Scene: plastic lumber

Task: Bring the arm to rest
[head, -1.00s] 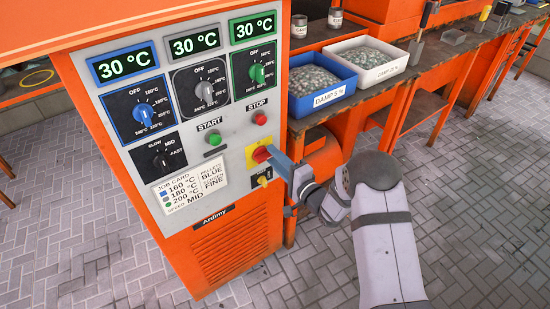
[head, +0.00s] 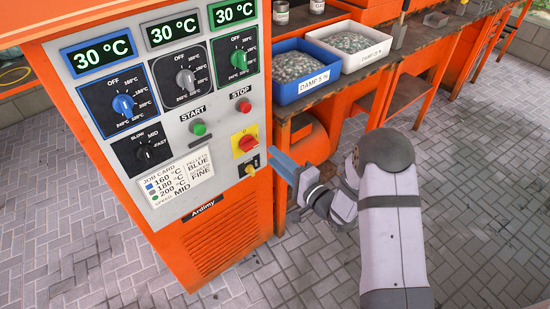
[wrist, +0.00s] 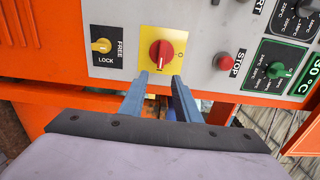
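My gripper (head: 284,166) is in front of the orange machine's right edge in the head view. In the wrist view its two blue-grey fingers (wrist: 158,80) stand apart with nothing between them. Beyond the fingertips is a red rotary switch (wrist: 162,54) on a yellow plate, also in the head view (head: 246,143). The fingers look clear of it. The yellow FREE/LOCK switch (wrist: 102,45) sits beside it and shows in the head view (head: 249,170).
The grey control panel (head: 180,144) has blue, grey and green dials under displays reading 30 °C. A bench at the right holds a blue bin (head: 305,92) and a white bin (head: 352,65) of pellets. Paved floor (head: 480,200) to the right is clear.

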